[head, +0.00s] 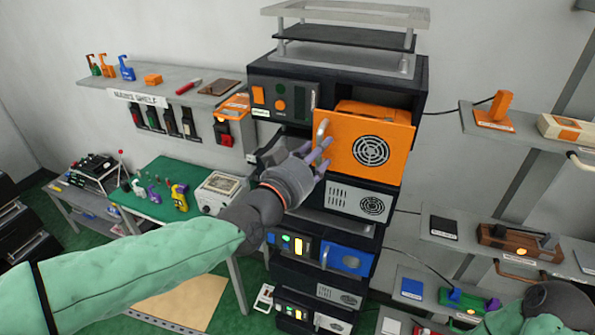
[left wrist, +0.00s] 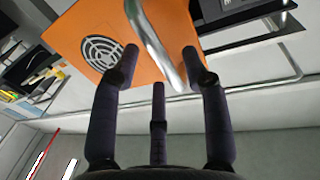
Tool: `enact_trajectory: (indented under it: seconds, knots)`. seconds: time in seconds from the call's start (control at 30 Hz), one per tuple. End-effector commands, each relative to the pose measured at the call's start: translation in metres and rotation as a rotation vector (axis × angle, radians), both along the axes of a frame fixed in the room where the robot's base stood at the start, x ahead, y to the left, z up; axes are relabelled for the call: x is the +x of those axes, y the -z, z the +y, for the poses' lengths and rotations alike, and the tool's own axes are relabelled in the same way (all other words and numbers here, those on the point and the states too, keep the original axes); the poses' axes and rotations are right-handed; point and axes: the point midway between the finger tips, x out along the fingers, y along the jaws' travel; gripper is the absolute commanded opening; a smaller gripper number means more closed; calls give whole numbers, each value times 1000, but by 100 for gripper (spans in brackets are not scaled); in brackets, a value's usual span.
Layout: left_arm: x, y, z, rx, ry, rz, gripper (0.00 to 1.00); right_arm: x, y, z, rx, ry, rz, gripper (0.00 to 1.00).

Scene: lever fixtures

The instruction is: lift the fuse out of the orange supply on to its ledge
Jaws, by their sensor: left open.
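The orange supply (head: 340,165) sits in the upper bay of a dark rack, its front with a round fan grille facing out. A metal handle (head: 322,131) stands at the front's left edge. My left gripper (head: 318,152) is open at this handle. In the left wrist view, the handle (left wrist: 155,45) runs between the spread fingers (left wrist: 163,62), with the orange front (left wrist: 92,22) behind; whether they touch it is unclear. I cannot make out the fuse or tell which surface is its ledge. My right gripper is out of view.
A control panel (head: 282,100) is left of the supply; other rack units, one with a blue front (head: 347,257), lie below. A wall shelf (head: 205,92) and a green-topped bench (head: 160,195) are at left. Shelves with small parts (head: 520,130) are at right.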

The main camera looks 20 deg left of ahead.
Motion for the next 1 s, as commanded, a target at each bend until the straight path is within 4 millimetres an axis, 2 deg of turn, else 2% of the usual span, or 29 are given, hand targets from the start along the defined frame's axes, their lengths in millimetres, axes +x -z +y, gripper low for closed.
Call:
enact_trajectory:
  seconds: [0.4, 0.6, 0.8, 1.0]
  knots:
    - [-66, -1, 15, -2, 0, -4, 46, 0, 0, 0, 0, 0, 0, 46]
    - [-90, -1, 21, -3, -1, -2, 46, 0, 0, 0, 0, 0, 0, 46]
    - [-102, 0, 23, -1, 0, -1, 46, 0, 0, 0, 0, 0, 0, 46]
    - [-103, 0, 24, -1, 1, 0, 46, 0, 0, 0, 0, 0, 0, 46]
